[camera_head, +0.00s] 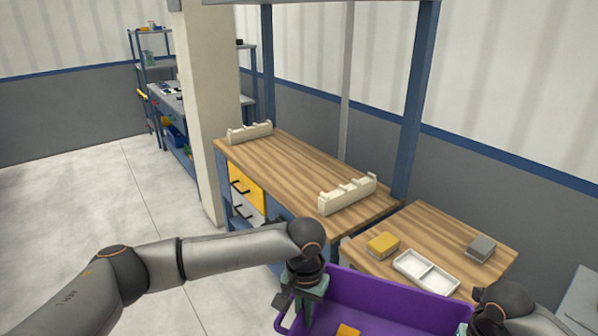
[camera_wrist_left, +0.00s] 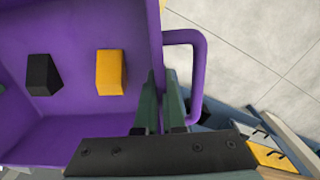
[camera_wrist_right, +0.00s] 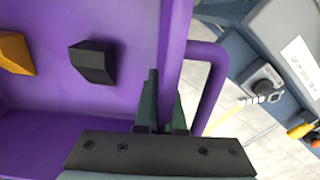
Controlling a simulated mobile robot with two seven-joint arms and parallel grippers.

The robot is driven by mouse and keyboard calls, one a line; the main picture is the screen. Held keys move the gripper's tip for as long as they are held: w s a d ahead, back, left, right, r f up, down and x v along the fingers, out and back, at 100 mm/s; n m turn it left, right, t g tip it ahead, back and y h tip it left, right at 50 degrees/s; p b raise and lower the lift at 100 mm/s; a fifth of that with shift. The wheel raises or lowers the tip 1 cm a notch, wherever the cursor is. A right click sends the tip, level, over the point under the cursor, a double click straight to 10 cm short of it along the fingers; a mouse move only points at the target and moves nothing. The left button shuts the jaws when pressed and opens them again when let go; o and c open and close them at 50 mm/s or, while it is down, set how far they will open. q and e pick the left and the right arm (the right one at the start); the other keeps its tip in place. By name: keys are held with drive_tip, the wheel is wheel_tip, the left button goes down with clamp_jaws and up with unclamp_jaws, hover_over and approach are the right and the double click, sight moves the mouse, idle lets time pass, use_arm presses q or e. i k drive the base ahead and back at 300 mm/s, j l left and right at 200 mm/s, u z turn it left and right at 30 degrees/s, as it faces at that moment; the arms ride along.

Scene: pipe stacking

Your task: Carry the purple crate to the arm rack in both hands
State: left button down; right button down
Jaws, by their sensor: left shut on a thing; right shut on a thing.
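The purple crate (camera_head: 398,298) is at the bottom of the head view, in front of the small table, its near part cut off by the frame edge. My left gripper (camera_head: 307,304) is shut on its left side; in the left wrist view the fingers (camera_wrist_left: 161,78) straddle the wall beside the handle loop (camera_wrist_left: 203,75). My right gripper is shut on the opposite wall; in the right wrist view its fingers (camera_wrist_right: 165,82) sit beside the other loop (camera_wrist_right: 221,80). A yellow block (camera_wrist_left: 110,72) and a black block (camera_wrist_left: 43,75) lie inside. Two cream notched racks stand on the wooden bench, a far one (camera_head: 250,132) and a near one (camera_head: 347,194).
The wooden bench (camera_head: 290,170) has bare top between the racks. The small table (camera_head: 420,222) holds a yellow block (camera_head: 382,244), a white two-part tray (camera_head: 426,271) and a grey block (camera_head: 480,248). A cream pillar (camera_head: 205,110) and blue posts stand nearby. Floor at left is clear.

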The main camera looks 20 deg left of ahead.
sight(285, 166)
drive_tip(key=i+j, duration=0.3)
drive_tip(key=j, duration=0.2)
drive_tip(key=i+j, duration=0.3)
drive_tip(key=j, duration=0.2)
drive_tip(key=i+j, duration=0.3)
drive_tip(key=j, duration=0.2)
drive_tip(key=i+j+u, duration=0.1)
drive_tip(key=i+j, duration=0.2)
drive_tip(key=j, duration=0.2)
drive_tip(key=i+j, duration=0.3)
drive_tip(key=j, duration=0.2)
drive_tip(key=i+j, duration=0.3)
drive_tip(key=j, duration=0.15)
drive_tip(key=i+j+z, duration=0.1)
drive_tip(key=i+j, duration=0.15)
